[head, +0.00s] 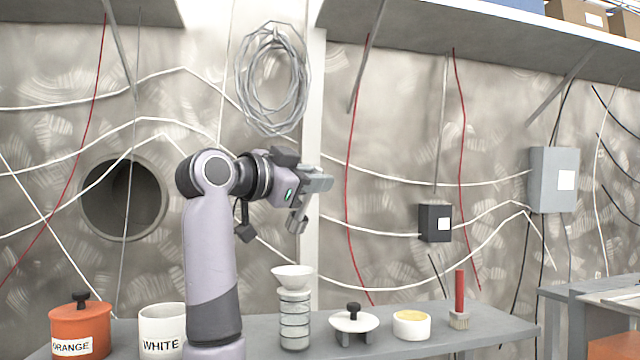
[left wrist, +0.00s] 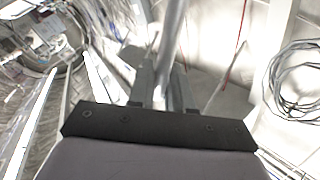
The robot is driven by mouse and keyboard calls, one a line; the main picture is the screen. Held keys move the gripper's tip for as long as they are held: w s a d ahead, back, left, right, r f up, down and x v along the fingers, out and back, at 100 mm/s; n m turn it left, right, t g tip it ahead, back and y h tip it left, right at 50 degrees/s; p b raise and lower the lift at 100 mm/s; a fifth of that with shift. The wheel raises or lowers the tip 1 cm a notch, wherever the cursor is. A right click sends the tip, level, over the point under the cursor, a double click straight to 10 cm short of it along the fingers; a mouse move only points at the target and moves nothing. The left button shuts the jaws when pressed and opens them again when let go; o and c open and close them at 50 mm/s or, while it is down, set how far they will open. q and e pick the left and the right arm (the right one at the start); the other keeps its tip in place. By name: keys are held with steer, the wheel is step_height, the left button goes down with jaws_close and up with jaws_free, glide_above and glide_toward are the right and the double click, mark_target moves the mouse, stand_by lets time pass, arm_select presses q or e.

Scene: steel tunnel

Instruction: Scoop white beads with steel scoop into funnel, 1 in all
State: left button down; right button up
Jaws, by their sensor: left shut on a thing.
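My left gripper (head: 304,196) is raised above the table, higher than the funnel. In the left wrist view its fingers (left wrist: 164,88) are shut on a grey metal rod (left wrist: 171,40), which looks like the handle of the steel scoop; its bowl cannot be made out. The white funnel (head: 292,271) sits on top of a ribbed clear jar (head: 295,322), below the gripper. A white tub marked WHITE (head: 162,343) stands left of my left arm; its contents are hidden from this angle. My right gripper is not in view.
An orange lidded pot (head: 80,324) stands at the left. A white lidded dish on a stand (head: 353,322), a round dish with a yellowish top (head: 411,325) and a red-handled brush (head: 459,297) stand right of the jar. Cables and grey boxes hang on the back wall.

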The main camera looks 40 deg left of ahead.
arm_select(q)
steer(key=a+n, duration=0.2)
steer(key=a+r+n, duration=0.1)
steer(key=n, duration=0.1)
steer(key=a+r+n, duration=0.1)
steer(key=a+n, duration=0.1)
steer(key=shift+w+a+r+n, duration=0.1)
steer(key=shift+w+a+n, duration=0.2)
steer(key=shift+w+a, duration=0.05)
steer(key=shift+r, duration=1.95)
